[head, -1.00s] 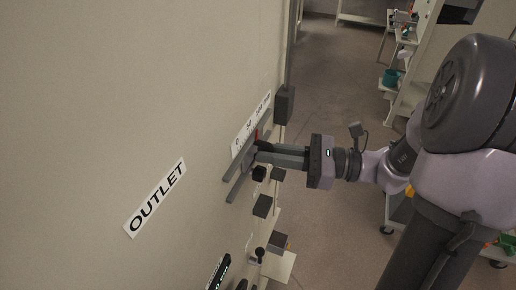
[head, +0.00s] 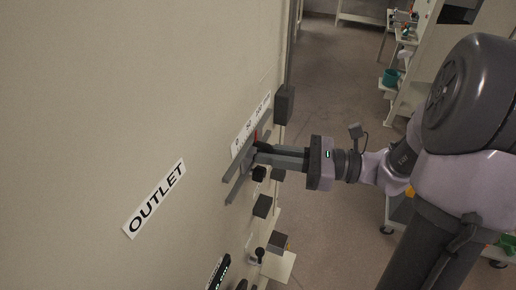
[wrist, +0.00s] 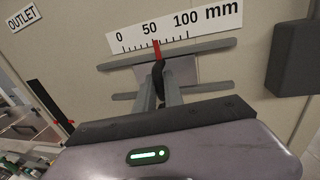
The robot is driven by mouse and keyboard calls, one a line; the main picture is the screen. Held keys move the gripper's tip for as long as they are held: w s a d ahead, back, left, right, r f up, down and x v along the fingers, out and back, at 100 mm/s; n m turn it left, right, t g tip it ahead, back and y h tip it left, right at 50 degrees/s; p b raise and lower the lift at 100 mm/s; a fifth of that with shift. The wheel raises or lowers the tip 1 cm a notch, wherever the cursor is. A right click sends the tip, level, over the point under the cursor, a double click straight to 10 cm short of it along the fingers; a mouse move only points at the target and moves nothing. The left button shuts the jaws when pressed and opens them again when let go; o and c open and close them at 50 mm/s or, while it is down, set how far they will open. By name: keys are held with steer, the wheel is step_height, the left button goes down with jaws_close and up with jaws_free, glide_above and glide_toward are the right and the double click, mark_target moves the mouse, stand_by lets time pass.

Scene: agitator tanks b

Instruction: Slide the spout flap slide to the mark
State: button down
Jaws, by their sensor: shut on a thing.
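The spout flap slide is a grey plate (wrist: 182,70) between two grey rails on the wall, with a dark upright knob (wrist: 158,72). My gripper (wrist: 160,88) is shut on this knob, one finger on each side. A white scale strip (wrist: 200,25) marked 0, 50, 100 mm runs above the upper rail. A narrow red strip (wrist: 156,49) stands above the knob, at about the 50 graduation. In the head view my gripper (head: 258,153) reaches the rails from the right and hides most of the plate. The scale (head: 250,124) shows there too.
An OUTLET label (head: 154,199) is on the wall, left of the rails. A dark box (head: 284,105) sticks out beyond the rails' far end. Several dark blocks, one of them here (head: 263,206), project below the rails. Open floor lies right of the wall.

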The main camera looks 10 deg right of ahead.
steer(key=shift+s+a, duration=0.5)
steer(key=shift+s, duration=0.15)
steer(key=c, duration=1.1)
jaws_free()
steer(key=p+v, duration=0.1)
steer(key=v, duration=0.5)
steer(key=shift+d, duration=0.1)
